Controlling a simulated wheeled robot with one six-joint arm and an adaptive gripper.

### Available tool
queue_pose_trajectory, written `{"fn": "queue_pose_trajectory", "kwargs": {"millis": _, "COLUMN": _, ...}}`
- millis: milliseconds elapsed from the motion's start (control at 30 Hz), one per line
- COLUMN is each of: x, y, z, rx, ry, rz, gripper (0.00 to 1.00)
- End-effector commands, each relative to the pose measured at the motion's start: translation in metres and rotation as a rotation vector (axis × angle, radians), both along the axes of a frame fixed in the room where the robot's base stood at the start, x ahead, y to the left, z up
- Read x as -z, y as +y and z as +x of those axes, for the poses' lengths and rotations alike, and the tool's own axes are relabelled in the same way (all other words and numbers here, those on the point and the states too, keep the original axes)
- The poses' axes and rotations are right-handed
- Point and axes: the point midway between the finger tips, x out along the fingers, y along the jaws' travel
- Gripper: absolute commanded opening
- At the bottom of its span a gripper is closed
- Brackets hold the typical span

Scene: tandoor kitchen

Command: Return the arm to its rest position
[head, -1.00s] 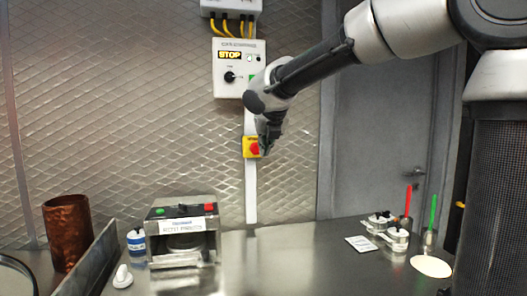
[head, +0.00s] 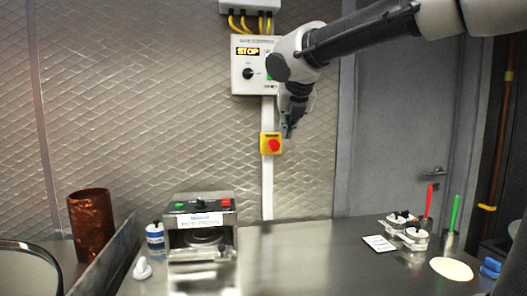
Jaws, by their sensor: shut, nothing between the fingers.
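My arm reaches in from the upper right in the head view. My gripper (head: 289,125) hangs at its end, pointing down, in front of the wall. It is small and dark here; it is shut and empty. Below and left of it in the picture is a yellow box with a red stop button (head: 273,146). Behind the wrist is a white control panel (head: 246,85) with a lit STOP display, partly hidden by the arm. I cannot tell how far the gripper is from the wall.
A steel counter (head: 300,255) is mostly clear in the middle. At left stand a copper cylinder (head: 91,225), a white-blue jar (head: 155,236) and a steel machine (head: 200,228). At right are lidded pots (head: 412,238), red (head: 429,200) and green (head: 455,212) handles, and a pale disc (head: 452,269).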

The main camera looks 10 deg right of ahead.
Motion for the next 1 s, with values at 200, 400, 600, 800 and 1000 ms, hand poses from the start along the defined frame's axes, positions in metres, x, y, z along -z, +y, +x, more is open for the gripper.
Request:
{"fn": "queue_pose_trajectory", "kwargs": {"millis": 200, "x": 0.032, "y": -0.003, "z": -0.014, "rx": 0.446, "ry": 0.081, "rz": 0.397, "gripper": 0.0}}
{"fn": "queue_pose_trajectory", "kwargs": {"millis": 400, "x": 0.095, "y": -0.032, "z": -0.071, "rx": 1.129, "ry": 0.202, "rz": 0.856, "gripper": 0.0}}
{"fn": "queue_pose_trajectory", "kwargs": {"millis": 600, "x": 0.149, "y": -0.085, "z": -0.15, "rx": 1.874, "ry": 0.211, "rz": 1.233, "gripper": 0.0}}
{"fn": "queue_pose_trajectory", "kwargs": {"millis": 800, "x": 0.197, "y": -0.132, "z": -0.238, "rx": 2.461, "ry": 0.133, "rz": 1.497, "gripper": 0.0}}
{"fn": "queue_pose_trajectory", "kwargs": {"millis": 1000, "x": 0.204, "y": -0.162, "z": -0.277, "rx": 2.554, "ry": 0.054, "rz": 1.642, "gripper": 0.0}}
